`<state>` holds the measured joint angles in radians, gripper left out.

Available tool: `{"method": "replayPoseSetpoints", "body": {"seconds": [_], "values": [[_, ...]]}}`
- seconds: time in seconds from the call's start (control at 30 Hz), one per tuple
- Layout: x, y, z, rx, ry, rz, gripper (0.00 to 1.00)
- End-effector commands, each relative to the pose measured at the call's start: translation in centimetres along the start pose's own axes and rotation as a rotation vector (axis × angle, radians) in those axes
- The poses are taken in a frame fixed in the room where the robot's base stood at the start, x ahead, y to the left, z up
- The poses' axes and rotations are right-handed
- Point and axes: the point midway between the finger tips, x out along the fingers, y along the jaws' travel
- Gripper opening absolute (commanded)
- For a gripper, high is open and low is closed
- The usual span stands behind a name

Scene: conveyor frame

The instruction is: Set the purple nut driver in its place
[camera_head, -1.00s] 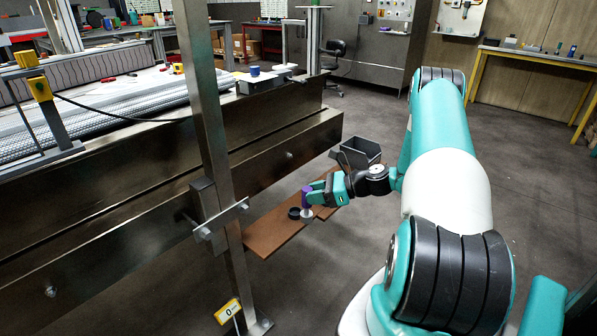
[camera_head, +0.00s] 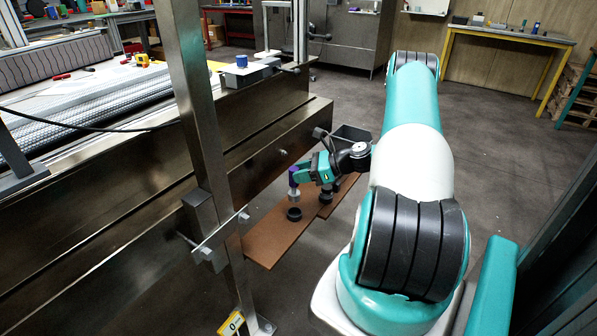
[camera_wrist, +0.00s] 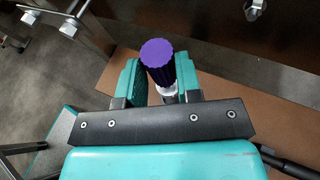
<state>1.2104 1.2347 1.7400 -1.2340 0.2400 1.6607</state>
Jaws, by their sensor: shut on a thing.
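The purple nut driver (camera_head: 293,177) stands roughly upright in my gripper (camera_head: 298,174), with a pale metal part below its handle. In the wrist view its purple top (camera_wrist: 158,53) sits between the two teal fingers of my gripper (camera_wrist: 160,82), which are closed on it. A black round holder (camera_head: 294,214) sits on the brown board (camera_head: 272,239), just below the driver in the head view. A gap shows between them; the driver's lower tip is hard to make out. A second dark round piece (camera_head: 326,198) stands to the right, below my gripper.
A metal post (camera_head: 205,150) with a clamp bar (camera_head: 222,238) rises left of the board. The conveyor's steel side beam (camera_head: 285,150) runs behind it. A dark bin (camera_head: 351,137) stands behind my gripper. Open floor (camera_head: 500,160) lies to the right.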

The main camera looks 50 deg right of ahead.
Motion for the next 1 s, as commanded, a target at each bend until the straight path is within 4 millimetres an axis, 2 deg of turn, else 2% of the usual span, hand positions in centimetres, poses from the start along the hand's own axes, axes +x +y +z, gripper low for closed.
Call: {"method": "replayPoseSetpoints", "body": {"seconds": [0.33, 0.7, 0.87, 1.0], "values": [[-0.2, 0.1, 0.3, 0.016, -0.002, -0.035, 0.08], [1.3, 0.1, -3.7, 0.013, -0.001, -0.033, 0.08], [1.6, 0.1, -4.4, 0.012, -0.001, -0.034, 0.08], [1.5, 0.1, -4.2, 0.012, -0.001, -0.034, 0.08]]}}
